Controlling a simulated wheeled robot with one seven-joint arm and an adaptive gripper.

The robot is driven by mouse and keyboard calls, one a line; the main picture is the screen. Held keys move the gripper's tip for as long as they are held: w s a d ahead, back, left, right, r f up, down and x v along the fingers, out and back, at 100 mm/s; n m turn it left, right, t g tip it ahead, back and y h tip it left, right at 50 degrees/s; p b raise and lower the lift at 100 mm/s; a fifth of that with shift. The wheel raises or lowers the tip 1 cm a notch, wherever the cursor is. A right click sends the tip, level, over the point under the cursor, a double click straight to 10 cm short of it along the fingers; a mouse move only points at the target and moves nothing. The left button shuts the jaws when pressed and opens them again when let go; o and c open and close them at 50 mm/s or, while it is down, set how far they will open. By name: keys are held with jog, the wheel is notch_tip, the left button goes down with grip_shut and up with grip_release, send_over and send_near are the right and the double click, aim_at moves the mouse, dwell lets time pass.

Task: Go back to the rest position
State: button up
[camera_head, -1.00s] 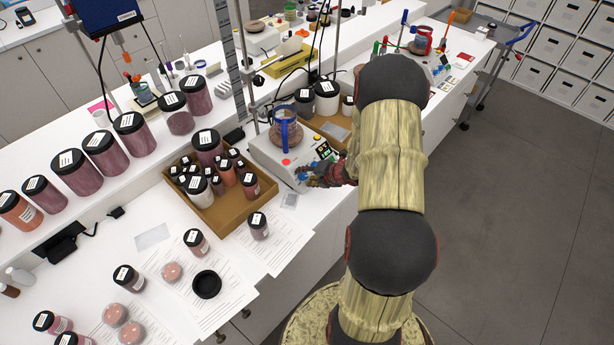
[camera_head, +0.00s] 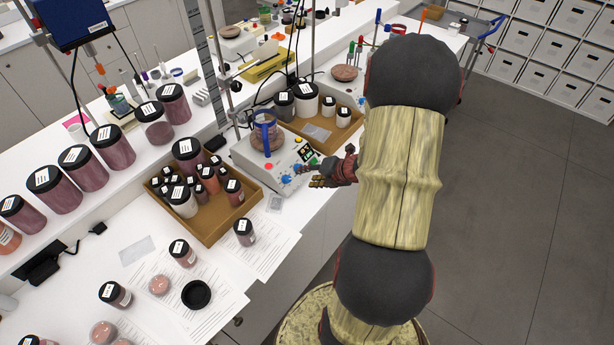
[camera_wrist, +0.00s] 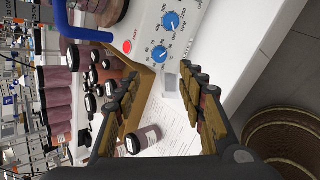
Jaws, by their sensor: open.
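My gripper (camera_head: 318,176) is in front of the hot plate (camera_head: 262,160), a pale box with blue knobs and a red button, at the bench's front edge. In the wrist view its two fingers (camera_wrist: 160,105) are spread apart with nothing between them. The hot plate (camera_wrist: 185,25) fills the top of that view, with a small jar (camera_wrist: 144,139) and paper sheets further off between and beyond the fingers. In the head view my arm hides part of the bench behind it.
A cardboard tray (camera_head: 222,226) of several jars stands left of the hot plate. A second tray (camera_head: 338,140) is behind it. A black lid (camera_head: 196,294) and loose jars (camera_head: 244,232) lie on the front left. Open floor (camera_head: 500,200) is on the right.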

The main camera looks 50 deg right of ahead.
dwell(0.5)
jog(key=s+a+r+m+g+b, duration=0.1)
jog(key=s+a+r+m+b, duration=0.3)
jog(key=a+m, duration=0.3)
jog(key=s+a+r+m+g+b, duration=0.1)
jog(key=s+a+r+m+b, duration=0.3)
jog(key=a+m, duration=0.4)
jog(key=s+a+r+m+g+b, duration=0.1)
jog(key=s+a+r+m+b, duration=0.3)
jog(key=a, duration=1.2)
jog(key=r+m+b, duration=0.1)
jog(key=m, duration=0.3)
jog(key=shift+s+a+r+g, duration=0.3)
jog(key=shift+s+a, duration=0.05)
